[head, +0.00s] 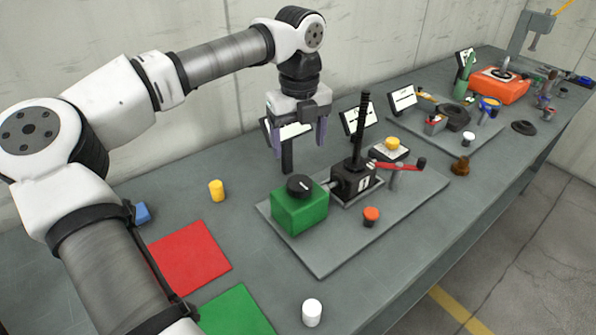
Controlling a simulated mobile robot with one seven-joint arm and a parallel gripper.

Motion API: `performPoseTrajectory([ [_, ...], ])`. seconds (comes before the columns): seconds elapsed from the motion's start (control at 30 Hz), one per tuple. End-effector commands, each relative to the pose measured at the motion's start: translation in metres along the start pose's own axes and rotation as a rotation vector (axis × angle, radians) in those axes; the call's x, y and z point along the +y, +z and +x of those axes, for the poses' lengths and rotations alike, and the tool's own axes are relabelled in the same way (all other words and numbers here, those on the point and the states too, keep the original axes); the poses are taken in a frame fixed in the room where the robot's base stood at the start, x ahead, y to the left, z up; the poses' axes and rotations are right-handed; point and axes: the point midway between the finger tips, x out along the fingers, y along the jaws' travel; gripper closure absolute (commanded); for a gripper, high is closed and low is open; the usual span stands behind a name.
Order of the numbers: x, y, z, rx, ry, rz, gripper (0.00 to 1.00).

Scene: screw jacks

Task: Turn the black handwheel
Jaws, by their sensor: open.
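A thick black round part that looks like the black handwheel (453,117) sits on the farther grey plate, to the right of the middle; it is small here and its details are unclear. My gripper (297,142) hangs with its fingers down, open and empty, well to the left of this wheel and apart from it. The gripper is above the area behind the green box (298,213), which carries a black rotary knob (300,186). My fingers partly cover a white sign behind them.
The nearer grey plate (330,258) holds a black lever (361,132), a red-handled valve (397,167) and an orange button (371,215). Farther right are an orange box (500,86) and a flat black disc (524,128). A wall runs behind the table.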

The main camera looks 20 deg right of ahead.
Motion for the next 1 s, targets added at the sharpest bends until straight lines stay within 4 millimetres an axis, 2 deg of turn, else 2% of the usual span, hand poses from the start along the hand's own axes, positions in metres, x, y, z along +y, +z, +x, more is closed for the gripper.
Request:
performPoseTrajectory([
  [0.3, 0.000, -0.001, 0.065, 0.005, -0.001, 0.000, 0.25],
  [0.5, 0.000, -0.001, 0.092, 0.003, -0.001, 0.001, 0.25],
  [0.7, -0.001, 0.000, 0.102, 0.000, -0.002, 0.001, 0.25],
  [0.9, -0.001, 0.000, 0.103, 0.000, -0.001, 0.001, 0.25],
  [0.93, -0.001, 0.000, 0.103, 0.000, -0.001, 0.001, 0.26],
  [1.0, -0.001, 0.000, 0.103, 0.000, -0.001, 0.001, 0.36],
])
